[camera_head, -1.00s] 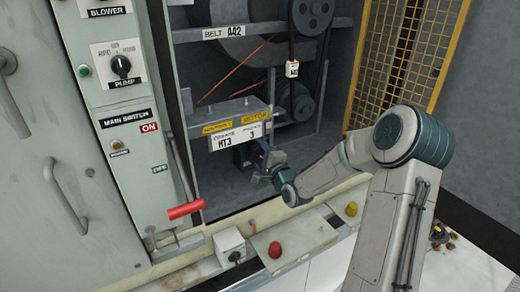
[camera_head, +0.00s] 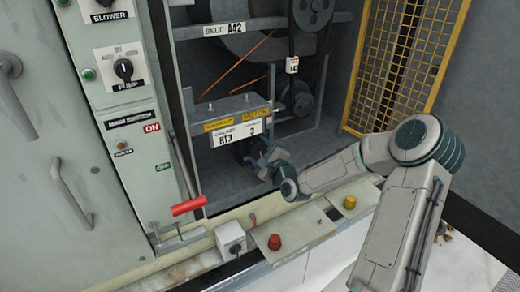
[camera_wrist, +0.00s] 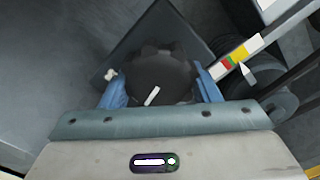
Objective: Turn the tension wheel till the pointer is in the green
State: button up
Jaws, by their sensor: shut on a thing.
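The tension wheel (camera_wrist: 160,72) is a dark, lobed knob with a white mark on its face. In the wrist view my gripper (camera_wrist: 158,84) has a blue finger on either side of it and is shut on it. In the head view my gripper (camera_head: 264,157) reaches under the labelled motor bracket, where the wheel is dark and mostly hidden. The tension gauge (camera_wrist: 240,53) is a pale strip with green, red and yellow bands, right of the wheel. Its white pointer (camera_wrist: 246,75) lies beside the coloured bands. I cannot tell exactly which band it marks.
The motor bracket (camera_head: 232,107) hangs close above my gripper. A red-handled lever (camera_head: 188,206) stands at left. A red button (camera_head: 275,242) and a yellow button (camera_head: 349,202) sit on the front ledge. A yellow mesh guard (camera_head: 395,65) stands at right.

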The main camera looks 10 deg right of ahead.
jog(key=o, duration=1)
jog(key=b+v, duration=0.1)
jog(key=v, duration=1.3)
